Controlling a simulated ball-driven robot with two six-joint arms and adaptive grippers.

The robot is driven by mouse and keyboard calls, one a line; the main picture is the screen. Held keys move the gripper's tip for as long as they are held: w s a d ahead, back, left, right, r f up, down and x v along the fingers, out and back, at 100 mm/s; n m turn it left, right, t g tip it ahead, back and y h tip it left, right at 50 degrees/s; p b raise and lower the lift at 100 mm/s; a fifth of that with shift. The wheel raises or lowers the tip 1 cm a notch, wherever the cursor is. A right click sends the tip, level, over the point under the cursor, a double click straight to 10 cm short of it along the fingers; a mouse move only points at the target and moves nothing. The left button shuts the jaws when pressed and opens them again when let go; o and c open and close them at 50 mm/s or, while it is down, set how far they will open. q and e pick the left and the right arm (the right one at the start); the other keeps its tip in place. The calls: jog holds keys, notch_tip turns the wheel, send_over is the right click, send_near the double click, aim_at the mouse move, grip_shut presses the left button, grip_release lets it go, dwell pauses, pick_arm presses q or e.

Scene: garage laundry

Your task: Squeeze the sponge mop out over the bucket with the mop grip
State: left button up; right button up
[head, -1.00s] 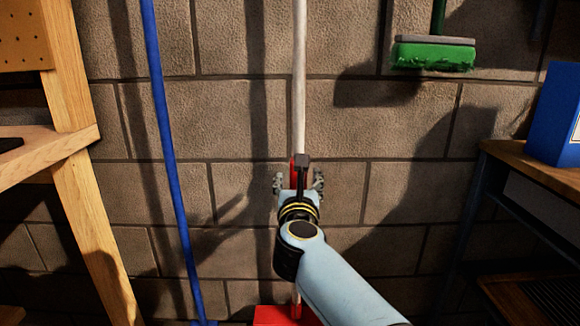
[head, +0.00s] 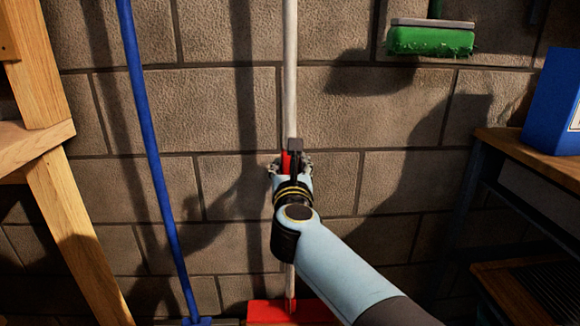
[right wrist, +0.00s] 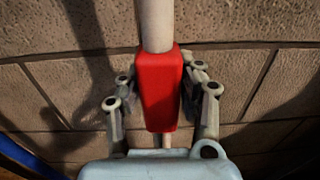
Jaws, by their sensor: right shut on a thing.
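The mop's pale pole (head: 290,60) stands nearly upright in front of the brick wall. A red grip sleeve (right wrist: 160,88) surrounds the pole, and in the head view a strip of the sleeve (head: 285,162) shows behind my gripper. My right gripper (head: 292,165) is shut on this sleeve, one finger on each side in the right wrist view. A red, flat-topped thing (head: 285,313) is at the pole's foot, cut by the lower edge; I cannot tell if it is the mop's head or the bucket. No sponge is clearly visible. My left gripper is not in view.
A blue pole (head: 150,150) leans to the left of the mop. A green brush head (head: 430,40) hangs on the wall at upper right. A wooden frame (head: 70,215) stands at left. A bench (head: 515,150) with a blue box (head: 557,100) stands at right.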

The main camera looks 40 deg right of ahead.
grip_shut()
jog(key=shift+f, duration=0.25)
notch_tip(320, 180, down, 4)
jog(key=b, duration=0.3)
jog(key=shift+b, duration=0.35)
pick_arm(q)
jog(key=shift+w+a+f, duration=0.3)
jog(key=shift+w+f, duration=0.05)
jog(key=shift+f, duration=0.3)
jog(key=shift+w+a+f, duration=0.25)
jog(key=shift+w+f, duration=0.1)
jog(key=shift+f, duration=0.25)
